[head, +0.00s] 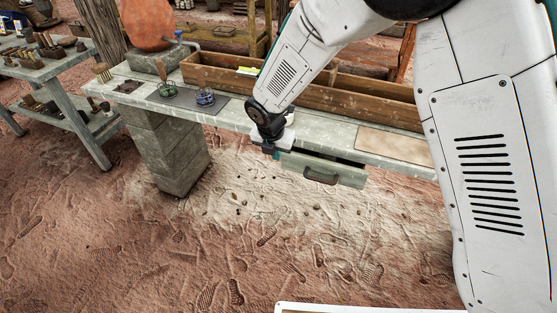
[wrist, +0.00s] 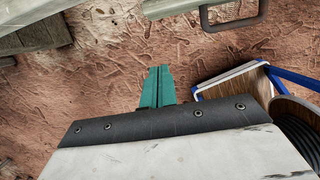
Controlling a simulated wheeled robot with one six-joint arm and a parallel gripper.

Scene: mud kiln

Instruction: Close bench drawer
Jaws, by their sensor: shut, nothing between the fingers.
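The bench drawer (head: 341,171) has a pale grey-green front and hangs under the bench top (head: 240,122). It sticks out partly, with a dark gap showing above its front. Its dark bar handle (head: 322,178) is on the front face, and the handle also shows at the top of the wrist view (wrist: 236,22). My gripper (head: 276,154) is at the left end of the drawer front, close to it; I cannot tell whether it touches. In the wrist view its teal fingers (wrist: 157,86) are together with nothing between them.
A long wooden trough (head: 340,98) stands on the bench. A dark mat (head: 180,99) with glass jars lies left, and a tan board (head: 394,144) right. A stone block pier (head: 170,155) supports the bench's left. The dirt floor in front is clear.

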